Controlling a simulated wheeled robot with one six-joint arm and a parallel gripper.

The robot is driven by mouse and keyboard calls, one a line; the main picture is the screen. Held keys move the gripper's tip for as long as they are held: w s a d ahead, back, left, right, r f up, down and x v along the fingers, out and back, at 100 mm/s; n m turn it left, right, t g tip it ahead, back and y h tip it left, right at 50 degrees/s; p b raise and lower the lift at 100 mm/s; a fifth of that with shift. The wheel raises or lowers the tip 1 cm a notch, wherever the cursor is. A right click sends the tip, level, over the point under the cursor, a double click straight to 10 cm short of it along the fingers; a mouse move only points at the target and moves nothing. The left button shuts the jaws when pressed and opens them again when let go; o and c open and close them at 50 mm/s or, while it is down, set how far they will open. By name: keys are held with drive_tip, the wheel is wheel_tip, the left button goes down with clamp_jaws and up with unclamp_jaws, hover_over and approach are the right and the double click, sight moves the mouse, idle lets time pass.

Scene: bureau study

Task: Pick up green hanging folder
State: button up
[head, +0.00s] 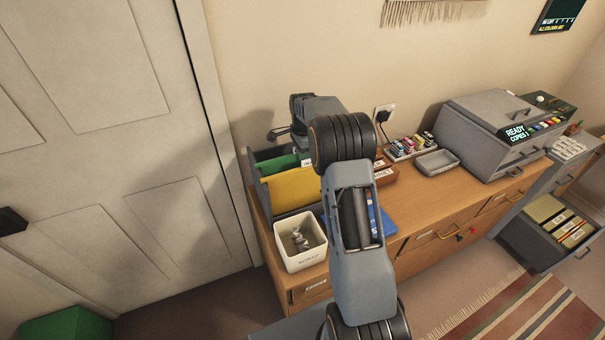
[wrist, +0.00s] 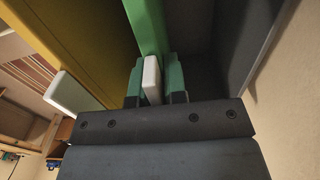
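The green hanging folder (head: 274,166) stands in a grey rack (head: 258,197) at the left end of the wooden cabinet, behind a yellow folder (head: 295,188). In the wrist view the green folder (wrist: 146,25) rises between the yellow folder (wrist: 75,30) and the rack's dark wall (wrist: 235,45). My gripper (wrist: 155,80) has its green-tipped fingers close on either side of the folder's white tab (wrist: 152,80). I cannot tell whether they press on it. In the head view my arm hides part of the rack; the gripper (head: 297,130) is behind it and its fingertips do not show clearly.
A white box (head: 300,254) with small grey items stands at the cabinet's front left corner, with a blue item (head: 387,222) to its right. A stamp rack (head: 410,146), grey tray (head: 436,162) and copier (head: 490,135) stand farther right. A wall is close behind.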

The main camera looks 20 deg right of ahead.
clamp_jaws()
wheel_tip(320, 180, up, 28)
drive_tip(key=p, duration=0.5)
idle(0.6)
idle(0.3)
